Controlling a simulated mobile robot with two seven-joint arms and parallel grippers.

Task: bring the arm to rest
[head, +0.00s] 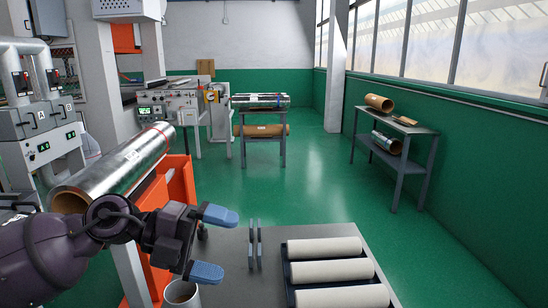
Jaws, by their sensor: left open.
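My left gripper (213,243) reaches in from the lower left with its two blue fingertips spread apart and nothing between them. It is over the left edge of the grey table (225,262). A dark tray (287,276) on the table holds several pale rolls (325,248) lying side by side. Two thin upright grey plates (254,245) stand between the gripper and the tray. My right gripper is not in view.
A large foil roll (115,165) lies by an orange stand (178,190) close to my left arm. A whitish cup (181,292) is below the gripper. Benches with rolls stand farther back (262,113) and at the right wall (405,135). Green floor between is clear.

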